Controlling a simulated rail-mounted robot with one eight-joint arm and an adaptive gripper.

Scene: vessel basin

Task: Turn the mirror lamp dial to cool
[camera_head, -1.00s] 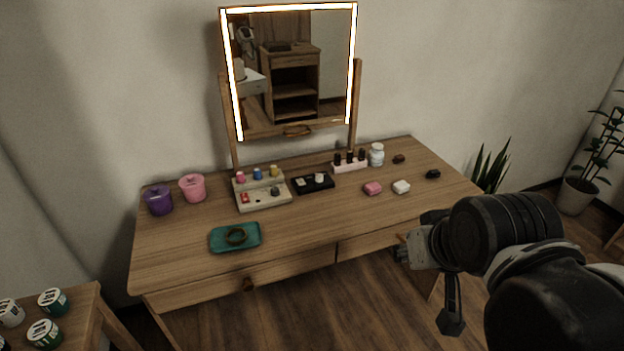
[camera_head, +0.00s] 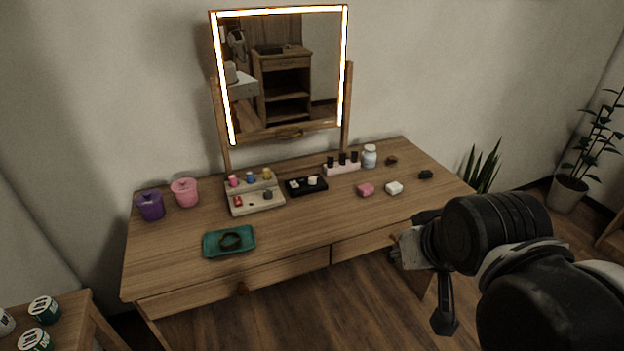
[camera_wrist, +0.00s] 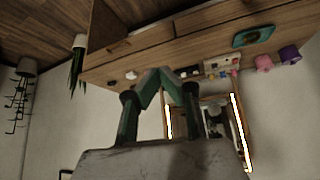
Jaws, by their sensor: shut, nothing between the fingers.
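The mirror (camera_head: 283,75) stands at the back of the wooden desk, with lit strips on its top and sides. In front of it are a beige control box (camera_head: 240,208) with coloured knobs, a red switch and a dark knob (camera_head: 267,194), and a black panel (camera_head: 306,187) with two pale knobs (camera_head: 313,181). I cannot tell which knob is the lamp dial, and no markings are readable. In the upside-down wrist view, my gripper (camera_wrist: 162,74) is shut and empty, its fingertips together. It is right of and apart from both boxes, near the desk's front right edge.
A teal tray (camera_head: 208,251) with a dark ring lies at the front left. Purple (camera_head: 151,206) and pink (camera_head: 185,192) pots stand at the left. A bottle rack (camera_head: 341,168), a jar (camera_head: 369,156) and small blocks (camera_head: 365,190) occupy the right. The front middle desk is clear.

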